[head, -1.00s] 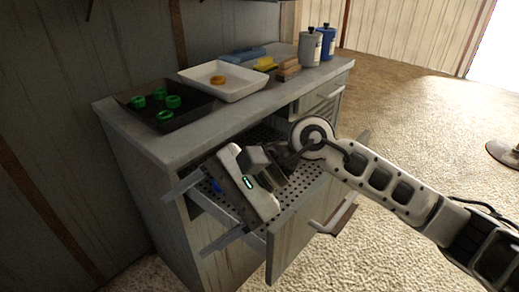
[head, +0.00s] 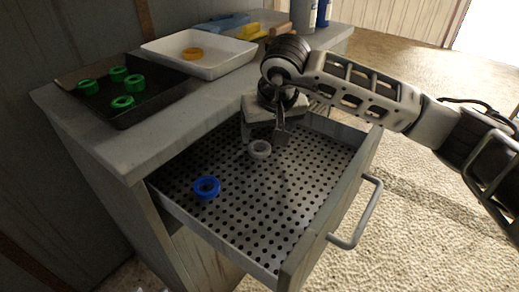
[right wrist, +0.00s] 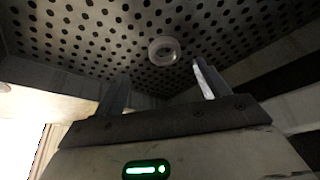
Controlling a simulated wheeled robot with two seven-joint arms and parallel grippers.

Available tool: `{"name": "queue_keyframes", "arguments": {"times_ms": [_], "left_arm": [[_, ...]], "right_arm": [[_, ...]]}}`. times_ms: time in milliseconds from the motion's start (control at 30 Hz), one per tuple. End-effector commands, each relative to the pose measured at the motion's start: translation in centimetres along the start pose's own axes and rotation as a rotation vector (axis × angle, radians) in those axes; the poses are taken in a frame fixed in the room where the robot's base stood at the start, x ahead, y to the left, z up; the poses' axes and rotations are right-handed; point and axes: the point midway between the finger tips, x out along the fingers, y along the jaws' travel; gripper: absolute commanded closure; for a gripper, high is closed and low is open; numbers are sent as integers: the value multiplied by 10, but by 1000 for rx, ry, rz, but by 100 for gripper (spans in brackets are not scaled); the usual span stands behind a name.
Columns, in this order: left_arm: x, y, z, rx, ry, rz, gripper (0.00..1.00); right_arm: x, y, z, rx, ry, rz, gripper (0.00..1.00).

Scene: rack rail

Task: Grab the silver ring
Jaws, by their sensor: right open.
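The silver ring (head: 259,149) lies flat on the perforated floor of the open drawer (head: 270,215), toward its back. My right gripper (head: 264,138) points down into the back of the drawer, close to the ring, and is empty. In the right wrist view its two fingers stand apart, and the silver ring (right wrist: 164,51) shows beyond the fingertips, roughly between them. A visible gap lies between the fingers and the ring there. My left gripper is not in view.
A blue ring (head: 206,187) lies in the drawer, nearer the left wall. On the countertop are a black tray (head: 125,112) with several green rings and a white tray (head: 190,65) with an orange ring. The drawer's handle (head: 358,220) juts out front. The drawer's front half is clear.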

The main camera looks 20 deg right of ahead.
Motion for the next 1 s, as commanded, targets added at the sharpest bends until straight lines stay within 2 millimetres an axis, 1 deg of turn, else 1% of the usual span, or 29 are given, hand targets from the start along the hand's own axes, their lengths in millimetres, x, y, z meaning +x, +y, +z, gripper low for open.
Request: {"name": "queue_keyframes", "arguments": {"times_ms": [33,167,233,400,500,600,800,833,867,900,1000], "left_arm": [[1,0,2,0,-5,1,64],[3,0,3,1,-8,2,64],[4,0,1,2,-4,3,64],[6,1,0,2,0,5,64],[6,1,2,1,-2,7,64],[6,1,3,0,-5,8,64],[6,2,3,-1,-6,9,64],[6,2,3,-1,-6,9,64],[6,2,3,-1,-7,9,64],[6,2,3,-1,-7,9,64],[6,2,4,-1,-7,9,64]], "right_arm": [[6,0,1,1,-2,-1,26],[12,-1,0,-1,0,-1,26],[19,-3,0,-1,-3,-2,26],[45,-9,-1,1,-4,-2,26],[57,-8,-2,2,-3,-3,26],[62,-8,-2,0,0,-2,26],[62,-8,-2,0,1,-3,26],[62,-8,-2,0,1,-3,29],[62,-8,-2,0,1,-2,37],[62,-8,-2,0,1,-3,48],[62,-8,-2,0,1,-2,74]]}}
